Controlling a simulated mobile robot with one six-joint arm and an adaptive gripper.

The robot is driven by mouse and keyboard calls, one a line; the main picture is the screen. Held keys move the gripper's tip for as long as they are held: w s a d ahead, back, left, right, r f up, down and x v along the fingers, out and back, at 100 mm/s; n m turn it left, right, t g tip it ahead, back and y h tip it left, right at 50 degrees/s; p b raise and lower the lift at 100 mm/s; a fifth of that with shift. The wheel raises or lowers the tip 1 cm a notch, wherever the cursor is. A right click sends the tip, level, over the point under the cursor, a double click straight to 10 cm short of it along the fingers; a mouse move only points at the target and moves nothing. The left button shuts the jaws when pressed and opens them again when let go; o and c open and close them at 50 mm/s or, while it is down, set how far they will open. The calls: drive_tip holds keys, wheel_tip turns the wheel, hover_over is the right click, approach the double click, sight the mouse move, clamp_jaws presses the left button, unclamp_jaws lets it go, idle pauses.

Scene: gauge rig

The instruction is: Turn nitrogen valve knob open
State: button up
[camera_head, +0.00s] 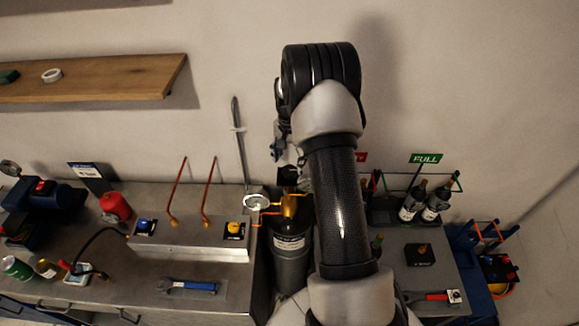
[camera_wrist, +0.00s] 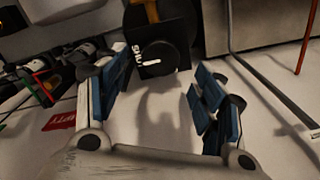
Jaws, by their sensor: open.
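A round black knob (camera_wrist: 158,54) with a short white mark sits on a black plate lettered "SHUT" (camera_wrist: 137,56) at the top middle of the wrist view. I take it for the nitrogen valve knob. My gripper (camera_wrist: 161,82) is open, its blue-padded fingers on either side of the picture, with the knob in line with the gap and beyond the tips. Nothing is between the fingers. In the head view, my gripper (camera_head: 279,150) is partly hidden by my arm, above the dark gas cylinder (camera_head: 291,266) with brass fittings (camera_head: 292,206).
A round gauge (camera_head: 257,202) stands left of the brass fittings. A left bench (camera_head: 180,305) holds a grey block with blue and yellow knobs, copper tubes and a wrench. Bottles stand in a rack by a green "FULL" sign (camera_head: 426,158). The wall is close behind my gripper.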

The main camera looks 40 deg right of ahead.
sight(290, 170)
wheel_tip(290, 170, down, 5)
drive_tip(key=shift+r, duration=0.1)
idle(0.3)
drive_tip(key=c, duration=1.1)
